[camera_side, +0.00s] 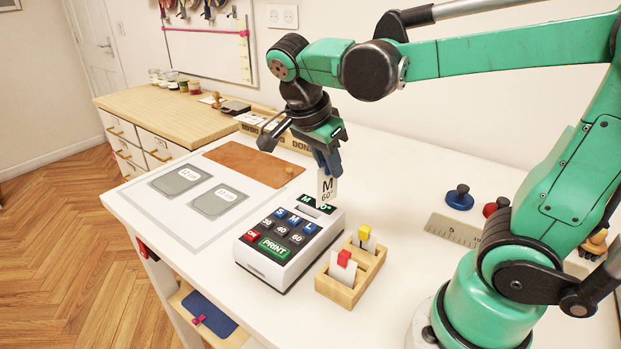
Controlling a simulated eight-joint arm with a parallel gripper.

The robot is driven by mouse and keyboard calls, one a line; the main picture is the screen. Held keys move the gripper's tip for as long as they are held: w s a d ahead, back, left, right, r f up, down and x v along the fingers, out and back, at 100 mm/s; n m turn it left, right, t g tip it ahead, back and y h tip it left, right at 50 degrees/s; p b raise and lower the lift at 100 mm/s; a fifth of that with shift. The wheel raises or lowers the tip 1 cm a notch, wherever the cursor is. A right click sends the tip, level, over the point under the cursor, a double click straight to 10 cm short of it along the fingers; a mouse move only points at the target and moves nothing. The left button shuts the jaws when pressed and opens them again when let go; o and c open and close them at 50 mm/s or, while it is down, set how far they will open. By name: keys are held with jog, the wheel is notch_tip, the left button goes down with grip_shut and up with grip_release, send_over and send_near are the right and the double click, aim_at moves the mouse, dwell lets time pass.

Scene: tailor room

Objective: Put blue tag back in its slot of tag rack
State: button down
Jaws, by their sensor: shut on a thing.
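My gripper (327,165) is shut on the blue tag, above the back of the label printer. The wooden tag rack (342,291) stands to the right of the printer. It holds a red tag (344,259) at the front and a yellow tag (365,234) at the back, with a gap between them.
The label printer (267,268) shows "M" and "60°" on its display. Left are a mat with two grey plates (178,181) and a brown leather piece (252,163). Right are a ruler (455,229), a blue knob (459,199) and a red knob (495,206).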

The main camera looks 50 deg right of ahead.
jog(key=s+a+f+m+g+y, duration=0.1)
jog(key=s+f+m+g+y, duration=0.2)
jog(key=m, duration=1.2)
jog(key=shift+s+a+f+m+g+y, duration=0.25)
jog(key=shift+s+f+y, duration=0.45)
jog(key=shift+s+f, duration=1.35)
jog(key=shift+w+d+f, duration=0.1)
jog(key=shift+w+f, duration=0.25)
jog(key=shift+f, duration=1.45)
jog(key=shift+f, duration=0.1)
jog(key=c, duration=0.7)
grip_release()
jog(key=shift+o, duration=0.2)
